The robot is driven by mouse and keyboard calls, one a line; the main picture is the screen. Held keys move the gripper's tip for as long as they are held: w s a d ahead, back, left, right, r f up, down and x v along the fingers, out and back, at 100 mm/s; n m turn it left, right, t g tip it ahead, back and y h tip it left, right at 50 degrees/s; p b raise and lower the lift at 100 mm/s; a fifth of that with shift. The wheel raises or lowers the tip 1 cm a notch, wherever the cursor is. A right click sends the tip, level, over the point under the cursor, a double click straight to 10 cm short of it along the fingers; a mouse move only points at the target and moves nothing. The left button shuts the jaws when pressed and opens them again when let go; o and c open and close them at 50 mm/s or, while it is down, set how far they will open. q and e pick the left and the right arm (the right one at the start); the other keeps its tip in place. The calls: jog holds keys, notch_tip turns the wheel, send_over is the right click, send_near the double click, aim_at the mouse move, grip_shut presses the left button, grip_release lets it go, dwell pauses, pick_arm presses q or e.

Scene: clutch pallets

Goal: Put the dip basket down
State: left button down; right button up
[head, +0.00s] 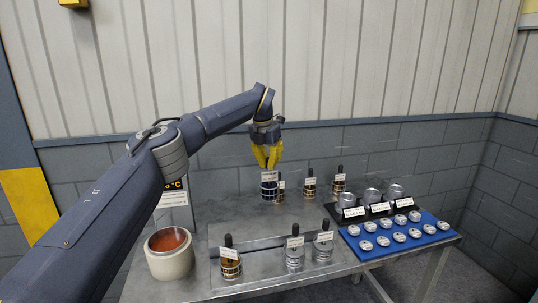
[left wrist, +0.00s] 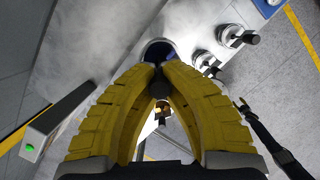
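My left gripper (head: 267,155) has yellow fingers and points down over the back of the metal table (head: 215,215). Its fingers are closed around a dark handle (left wrist: 158,80) in the left wrist view. Below them hangs or stands a dark blue banded basket (head: 268,191) with a white label, apparently the dip basket; its round dark blue part shows past the fingertips in the left wrist view (left wrist: 157,48). The fingers hide most of the handle. I cannot tell whether the basket's bottom touches the table. My right gripper is in neither view.
Similar labelled pieces stand close by at the back (head: 309,188) and in the front row (head: 295,257). A cream pot with reddish liquid (head: 168,262) stands at the left. A blue mat (head: 385,254) with several silver tins lies at the right. The table's left middle is bare.

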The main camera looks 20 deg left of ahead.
aim_at(269, 196)
pick_arm(q)
jog(key=shift+s+a+f+x, duration=0.1)
jog(key=shift+s+x, duration=0.35)
jog(key=shift+x, duration=1.65)
jog(key=shift+s+a+f+x, duration=0.1)
jog(key=shift+s+x, duration=0.35)
jog(key=shift+x, duration=1.7)
jog(key=shift+s+a+f+x, duration=0.15)
jog(key=shift+s+x, duration=0.3)
jog(key=shift+x, duration=1.65)
jog(key=c, duration=1.9)
grip_release()
jog(key=shift+s+f, duration=0.1)
jog(key=shift+f, duration=0.15)
jog(key=o, duration=0.4)
jog(key=shift+c, duration=0.2)
jog(key=shift+r, duration=0.1)
jog(key=v, duration=1.2)
